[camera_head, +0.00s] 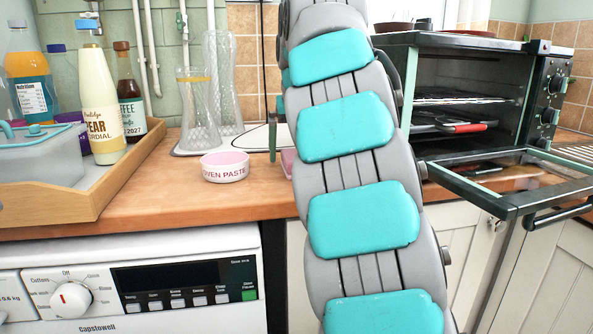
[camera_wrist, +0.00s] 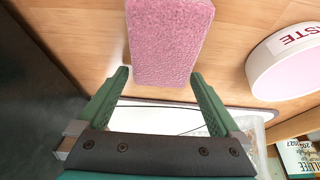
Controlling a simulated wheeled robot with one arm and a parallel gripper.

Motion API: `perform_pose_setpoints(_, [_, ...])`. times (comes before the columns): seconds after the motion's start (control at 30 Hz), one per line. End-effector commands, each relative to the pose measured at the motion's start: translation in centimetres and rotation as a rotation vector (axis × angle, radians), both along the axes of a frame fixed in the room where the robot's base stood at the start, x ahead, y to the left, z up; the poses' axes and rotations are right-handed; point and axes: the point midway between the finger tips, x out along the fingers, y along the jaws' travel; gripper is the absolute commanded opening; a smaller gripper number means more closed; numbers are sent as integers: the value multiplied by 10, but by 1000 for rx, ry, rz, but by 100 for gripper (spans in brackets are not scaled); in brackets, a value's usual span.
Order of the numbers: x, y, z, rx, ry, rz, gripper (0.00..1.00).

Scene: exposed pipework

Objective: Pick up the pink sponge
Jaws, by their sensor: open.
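The pink sponge (camera_wrist: 165,42) lies on the wooden worktop in the wrist view, a rough-textured block running out of the top edge of the picture. My gripper (camera_wrist: 159,82) is open, with its two green fingers on either side of the sponge's near end. I cannot tell whether the fingers touch it. In the head view a small pink part of the sponge (camera_head: 288,162) shows beside my arm, which hides the rest. One green finger of my gripper (camera_head: 272,142) also shows there.
A white oven paste tub (camera_head: 225,168) stands close by, left of the sponge in the head view. Behind are glass vases (camera_head: 200,110). A wooden tray (camera_head: 95,200) with bottles is at left. A toaster oven (camera_head: 480,100) with its door open stands at right.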

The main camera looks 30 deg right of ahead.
Motion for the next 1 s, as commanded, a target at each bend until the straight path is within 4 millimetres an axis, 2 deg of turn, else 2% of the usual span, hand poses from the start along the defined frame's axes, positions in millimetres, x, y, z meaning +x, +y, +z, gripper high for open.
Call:
perform_pose_setpoints(0.17, [0, 0, 1, 0, 0, 0, 99])
perform_pose_setpoints(0.87, [0, 0, 1, 0, 0, 0, 21])
perform_pose_setpoints(0.9, [0, 0, 1, 0, 0, 0, 16])
perform_pose_setpoints(1.0, [0, 0, 1, 0, 0, 0, 13])
